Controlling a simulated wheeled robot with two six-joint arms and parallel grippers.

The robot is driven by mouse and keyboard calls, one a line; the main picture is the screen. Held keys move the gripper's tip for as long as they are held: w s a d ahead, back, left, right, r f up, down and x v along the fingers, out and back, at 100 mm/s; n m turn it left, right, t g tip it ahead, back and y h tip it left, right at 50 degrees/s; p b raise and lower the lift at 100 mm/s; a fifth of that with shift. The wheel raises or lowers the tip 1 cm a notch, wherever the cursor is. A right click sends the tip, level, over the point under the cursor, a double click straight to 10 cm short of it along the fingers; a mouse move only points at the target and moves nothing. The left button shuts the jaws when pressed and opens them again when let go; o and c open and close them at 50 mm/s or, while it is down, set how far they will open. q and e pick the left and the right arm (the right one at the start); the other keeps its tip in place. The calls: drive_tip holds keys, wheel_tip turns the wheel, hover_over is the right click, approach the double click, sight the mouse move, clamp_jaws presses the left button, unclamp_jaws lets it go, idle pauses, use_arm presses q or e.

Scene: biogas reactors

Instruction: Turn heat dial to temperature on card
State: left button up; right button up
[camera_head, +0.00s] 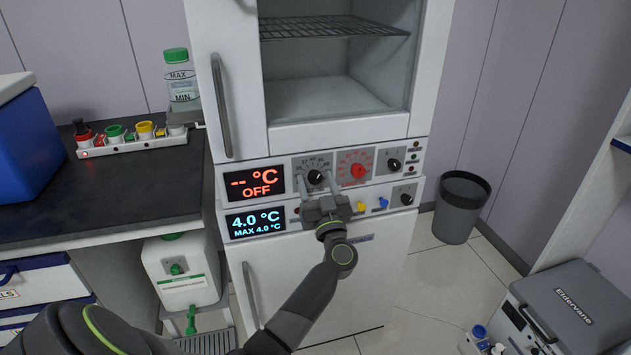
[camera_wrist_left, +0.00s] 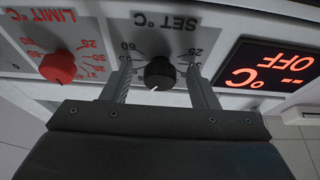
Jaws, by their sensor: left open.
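The heat dial is a black knob (camera_head: 315,177) on the incubator's upper panel, beside a red "-- °C OFF" display (camera_head: 256,183). In the left wrist view the black knob (camera_wrist_left: 159,73) sits under the label "SET °C", which appears upside down, with a white pointer mark. My left gripper (camera_head: 322,190) is open at the panel. In the wrist view its fingers (camera_wrist_left: 160,85) stand on either side of the black knob, with visible gaps. A red knob (camera_head: 358,171), labelled "LIMIT °C" in the wrist view, is beside it. I see no card. My right gripper is not in view.
A lower display (camera_head: 256,223) reads 4.0 °C. Other small knobs, including a black one (camera_head: 394,164), are on the panels. A dark counter (camera_head: 95,185) with coloured-cap vials is at left. A grey bin (camera_head: 461,205) stands at right.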

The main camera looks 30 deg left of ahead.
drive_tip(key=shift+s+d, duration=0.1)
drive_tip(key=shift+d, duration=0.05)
use_arm(q)
drive_tip(key=c, duration=1)
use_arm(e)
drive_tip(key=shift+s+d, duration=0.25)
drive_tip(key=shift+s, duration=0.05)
